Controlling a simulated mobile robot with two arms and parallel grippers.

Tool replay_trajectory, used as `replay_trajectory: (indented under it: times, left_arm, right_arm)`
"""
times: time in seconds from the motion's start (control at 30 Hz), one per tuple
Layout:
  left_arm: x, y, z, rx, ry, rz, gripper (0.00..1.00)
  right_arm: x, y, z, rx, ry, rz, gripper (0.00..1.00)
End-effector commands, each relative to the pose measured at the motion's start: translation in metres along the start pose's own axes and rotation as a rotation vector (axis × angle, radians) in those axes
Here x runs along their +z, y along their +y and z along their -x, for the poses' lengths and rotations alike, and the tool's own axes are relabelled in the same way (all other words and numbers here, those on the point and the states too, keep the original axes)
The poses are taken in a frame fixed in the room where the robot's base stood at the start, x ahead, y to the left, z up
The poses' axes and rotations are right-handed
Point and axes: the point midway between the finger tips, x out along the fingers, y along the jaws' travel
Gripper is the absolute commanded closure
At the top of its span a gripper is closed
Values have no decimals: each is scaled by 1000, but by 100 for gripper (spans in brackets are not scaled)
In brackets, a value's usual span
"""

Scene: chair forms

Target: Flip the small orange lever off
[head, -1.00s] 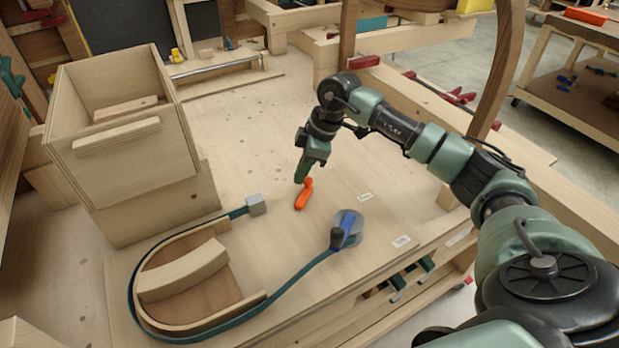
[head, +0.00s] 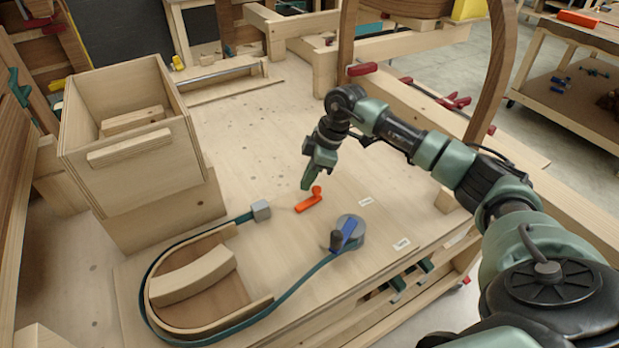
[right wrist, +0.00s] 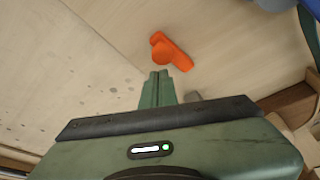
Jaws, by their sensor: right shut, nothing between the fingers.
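The small orange lever (head: 309,200) lies on the light wooden bench top, with its round knob end at the upper right and its arm pointing to the lower left. In the right wrist view the lever (right wrist: 172,53) sits just beyond my fingertips. My right gripper (head: 306,186) is shut and empty, pointing down beside the knob end of the lever. In the right wrist view the right gripper (right wrist: 158,76) shows its fingers together, with a small gap to the lever. Whether the tips touch it is hard to tell in the head view. My left gripper is out of view.
A round grey clamp with a blue handle (head: 348,236) stands to the lower right of the lever. A teal strap (head: 290,297) runs from it around a curved wooden form (head: 195,277) to a grey block (head: 261,210). A wooden box (head: 135,150) stands at left.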

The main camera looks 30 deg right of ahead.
Motion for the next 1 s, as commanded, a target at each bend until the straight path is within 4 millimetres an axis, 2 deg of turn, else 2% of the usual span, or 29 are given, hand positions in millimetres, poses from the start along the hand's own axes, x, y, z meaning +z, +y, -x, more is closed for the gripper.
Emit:
replay_trajectory:
  times: [0.2,0.57,0.67,1.0]
  left_arm:
    - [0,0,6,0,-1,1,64]
    - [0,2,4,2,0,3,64]
    - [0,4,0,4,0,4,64]
    - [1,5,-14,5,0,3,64]
  right_arm:
    - [-10,-4,-2,-1,1,1,100]
    - [-10,-3,-1,0,1,1,100]
    - [-9,-2,8,3,1,1,100]
    - [-9,-2,62,2,1,1,100]
